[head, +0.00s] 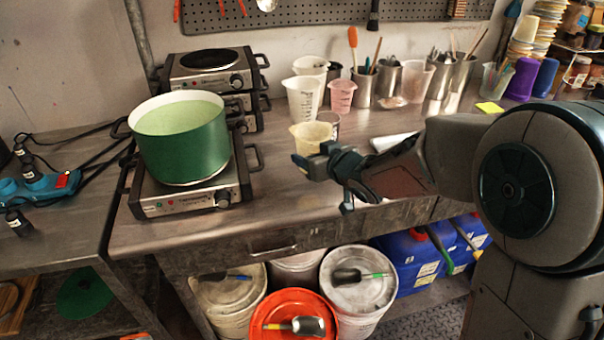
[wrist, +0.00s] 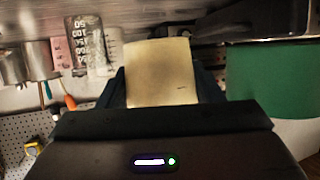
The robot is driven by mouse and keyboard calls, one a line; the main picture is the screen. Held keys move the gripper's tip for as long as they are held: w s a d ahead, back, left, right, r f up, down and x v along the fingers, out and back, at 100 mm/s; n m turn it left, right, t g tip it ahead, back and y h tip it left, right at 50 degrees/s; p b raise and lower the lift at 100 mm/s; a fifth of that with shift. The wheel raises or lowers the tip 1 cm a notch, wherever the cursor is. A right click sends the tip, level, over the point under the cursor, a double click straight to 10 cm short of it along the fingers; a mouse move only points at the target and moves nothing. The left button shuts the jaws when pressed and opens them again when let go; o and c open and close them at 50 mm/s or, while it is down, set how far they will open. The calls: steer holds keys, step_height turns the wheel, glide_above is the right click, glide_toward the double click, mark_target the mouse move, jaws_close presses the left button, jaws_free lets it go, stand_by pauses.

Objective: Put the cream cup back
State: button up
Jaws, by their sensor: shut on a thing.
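The cream cup (head: 312,136) is at my gripper (head: 318,163), over the bench near its front edge, right of the green pot. In the wrist view the cream cup (wrist: 160,75) fills the space between the two dark fingers of my gripper (wrist: 163,90). My gripper is shut on it. In the head view the cup looks about upright, with its lower part partly behind the fingers. I cannot tell whether its base touches the bench.
A green pot (head: 182,150) stands on a hot plate (head: 190,196) to the left. Behind the cup are clear and white measuring cups (head: 303,100), a pink cup (head: 341,97) and steel tool pots (head: 362,90). A pale flat tray (head: 391,141) lies to the right. Lidded buckets (head: 228,292) stand below.

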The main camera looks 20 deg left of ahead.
mark_target(301, 182)
steer(key=a, duration=0.1)
steer(key=w+a+f, duration=0.1)
steer(key=a+f, duration=0.1)
steer(key=shift+w+a+f, duration=0.25)
steer(key=shift+w+a, duration=0.1)
steer(key=shift+w, duration=0.05)
steer(key=shift+f+b, duration=0.35)
steer(key=shift+f, duration=1.6)
steer(key=shift+f, duration=0.2)
steer(key=o, duration=1.1)
steer(key=shift+o, duration=0.2)
steer(key=shift+r, duration=0.1)
